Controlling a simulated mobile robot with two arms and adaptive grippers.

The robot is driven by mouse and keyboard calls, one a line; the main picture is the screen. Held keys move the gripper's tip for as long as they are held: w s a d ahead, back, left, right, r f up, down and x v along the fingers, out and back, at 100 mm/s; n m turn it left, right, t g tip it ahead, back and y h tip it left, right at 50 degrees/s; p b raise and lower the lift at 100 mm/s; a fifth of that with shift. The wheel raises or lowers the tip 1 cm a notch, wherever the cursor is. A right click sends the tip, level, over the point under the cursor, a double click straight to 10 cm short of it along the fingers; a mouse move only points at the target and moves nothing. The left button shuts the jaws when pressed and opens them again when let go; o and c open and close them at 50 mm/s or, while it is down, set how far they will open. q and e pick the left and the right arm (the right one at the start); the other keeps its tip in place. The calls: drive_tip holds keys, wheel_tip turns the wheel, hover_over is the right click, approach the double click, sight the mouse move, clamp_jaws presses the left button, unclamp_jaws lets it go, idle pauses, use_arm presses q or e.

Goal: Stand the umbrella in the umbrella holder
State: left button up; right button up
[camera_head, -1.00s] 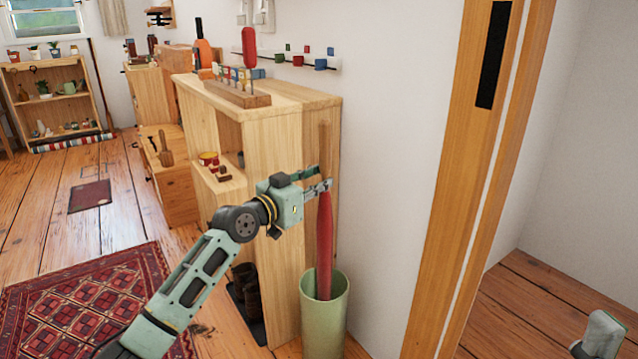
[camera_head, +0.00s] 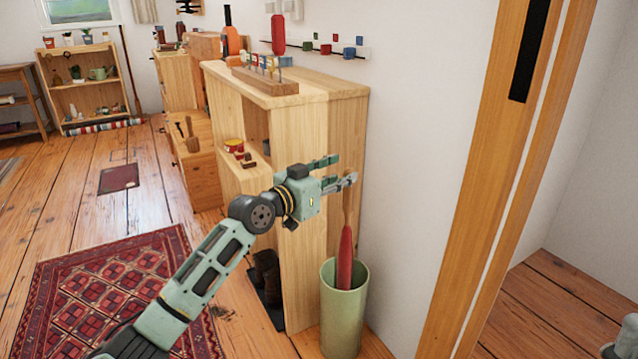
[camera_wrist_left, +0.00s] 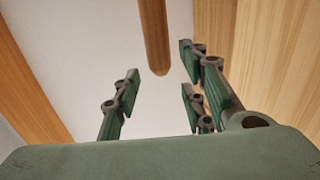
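The red umbrella (camera_head: 345,258) stands in the green umbrella holder (camera_head: 342,320), its lower part inside and hidden by the wall. It leans slightly, with its brown wooden handle up. My left gripper (camera_head: 338,170) is open and empty beside the top of the handle. In the left wrist view the handle (camera_wrist_left: 154,40) shows ahead of the spread fingers (camera_wrist_left: 158,92), apart from them.
A wooden shelf unit (camera_head: 300,150) stands directly left of the holder, with dark boots (camera_head: 267,275) at its foot. A white wall and a wooden door frame (camera_head: 500,150) are to the right. A patterned red rug (camera_head: 110,290) lies on the floor at left.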

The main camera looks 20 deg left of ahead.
use_arm(q)
drive_tip(key=v, duration=1)
drive_tip(key=shift+d+r, duration=0.1)
idle(0.5)
